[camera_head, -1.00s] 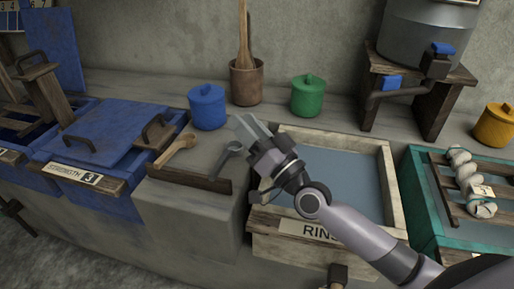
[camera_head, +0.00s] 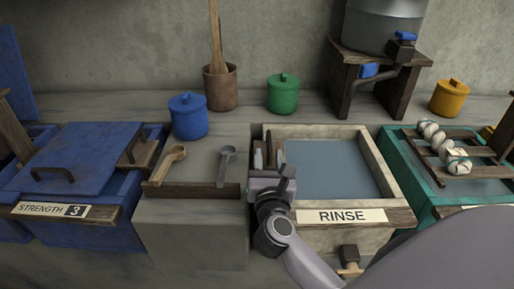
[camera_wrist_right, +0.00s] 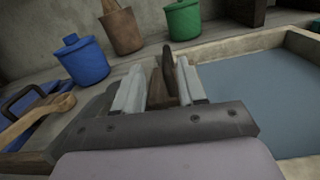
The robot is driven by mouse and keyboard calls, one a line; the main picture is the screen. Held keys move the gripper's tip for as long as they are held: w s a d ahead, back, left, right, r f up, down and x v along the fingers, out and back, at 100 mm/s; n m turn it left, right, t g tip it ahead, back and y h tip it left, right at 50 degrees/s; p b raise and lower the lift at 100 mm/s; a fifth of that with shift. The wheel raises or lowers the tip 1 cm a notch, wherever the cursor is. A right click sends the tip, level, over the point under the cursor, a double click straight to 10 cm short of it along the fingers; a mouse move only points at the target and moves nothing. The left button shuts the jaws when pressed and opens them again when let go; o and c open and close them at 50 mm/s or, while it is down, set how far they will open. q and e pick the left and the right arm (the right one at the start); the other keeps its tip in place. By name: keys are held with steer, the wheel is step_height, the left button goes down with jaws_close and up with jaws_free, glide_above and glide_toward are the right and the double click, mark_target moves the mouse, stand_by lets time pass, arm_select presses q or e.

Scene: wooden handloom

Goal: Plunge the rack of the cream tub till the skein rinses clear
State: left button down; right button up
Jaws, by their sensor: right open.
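The cream tub (camera_head: 375,165) with the RINSE label stands in the middle, filled with flat grey-blue water. My right gripper (camera_head: 268,154) is open at the tub's left rim, pointing away from me. In the right wrist view a dark wooden piece (camera_wrist_right: 168,72) shows between the open fingers (camera_wrist_right: 160,85); I cannot tell whether it belongs to a rack or whether they touch it. No skein shows in the cream tub. A pale twisted skein (camera_head: 432,135) with a tag lies on a wooden rack (camera_head: 485,171) over the teal tub (camera_head: 425,192). My left gripper is out of view.
Left of the cream tub, a ledge holds a wooden spoon (camera_head: 168,160) and a grey spoon (camera_head: 226,163). Blue (camera_head: 188,118), green (camera_head: 283,95) and yellow (camera_head: 447,98) lidded pots stand behind. A metal tank (camera_head: 383,25) with a tap sits on a wooden stand at the back.

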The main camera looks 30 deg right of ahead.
mark_target(269, 151)
steer(key=shift+s+d+f+m+g, duration=0.1)
steer(key=shift+f+m+g, duration=0.4)
steer(key=shift+m, duration=0.3)
steer(key=shift+x, duration=3.5)
steer(key=shift+r, duration=0.1)
jaws_close()
